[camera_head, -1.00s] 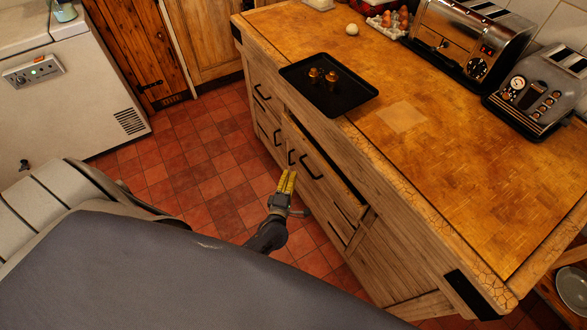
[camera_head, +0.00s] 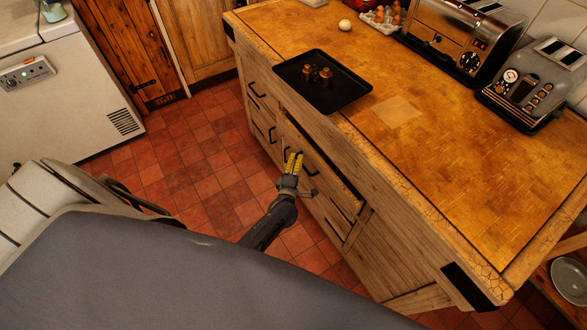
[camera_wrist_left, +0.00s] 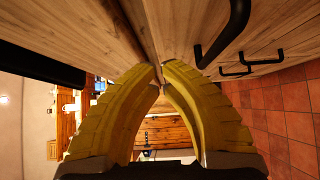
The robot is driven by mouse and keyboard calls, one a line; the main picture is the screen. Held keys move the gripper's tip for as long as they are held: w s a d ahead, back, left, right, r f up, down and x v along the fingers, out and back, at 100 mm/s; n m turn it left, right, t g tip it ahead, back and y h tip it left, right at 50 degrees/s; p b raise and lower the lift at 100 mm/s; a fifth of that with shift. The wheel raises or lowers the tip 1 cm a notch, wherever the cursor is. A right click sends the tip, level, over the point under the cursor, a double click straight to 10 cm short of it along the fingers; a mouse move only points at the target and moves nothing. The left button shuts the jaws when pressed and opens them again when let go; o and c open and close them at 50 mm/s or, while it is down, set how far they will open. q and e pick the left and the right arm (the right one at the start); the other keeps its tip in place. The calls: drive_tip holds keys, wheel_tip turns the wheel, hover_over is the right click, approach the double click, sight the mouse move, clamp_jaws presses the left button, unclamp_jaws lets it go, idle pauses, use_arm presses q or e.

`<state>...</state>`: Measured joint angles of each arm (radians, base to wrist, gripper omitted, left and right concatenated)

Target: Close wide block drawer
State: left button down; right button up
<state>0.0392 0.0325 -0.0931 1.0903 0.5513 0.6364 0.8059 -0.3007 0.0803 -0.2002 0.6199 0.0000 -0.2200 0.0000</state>
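The wide drawer (camera_head: 328,190) is in the side of the wooden block, below the worktop. It stands slightly open, with a narrow gap along its top edge. A black bar handle (camera_head: 312,168) is on its front. My left gripper (camera_head: 294,155) has yellow fingers and is in front of the drawer, close to the handle's left end. In the left wrist view the fingertips (camera_wrist_left: 162,68) nearly meet, with nothing seen between them. Wooden fronts and a black handle (camera_wrist_left: 226,38) are close by there. I cannot tell whether the fingers touch the drawer. My right gripper is not in view.
The block's worktop (camera_head: 440,170) carries a black tray (camera_head: 325,90), an egg (camera_head: 345,26), and two toasters (camera_head: 465,40) (camera_head: 535,85). A white chest freezer (camera_head: 60,90) stands at the left. The red tiled floor (camera_head: 200,165) between is clear.

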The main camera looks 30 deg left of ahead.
sight(306, 148)
use_arm(q)
drive_tip(key=shift+w+d, duration=0.5)
drive_tip(key=shift+w, duration=0.2)
drive_tip(key=shift+w+d, duration=0.5)
drive_tip(key=shift+w, duration=0.15)
drive_tip(key=shift+w, duration=0.1)
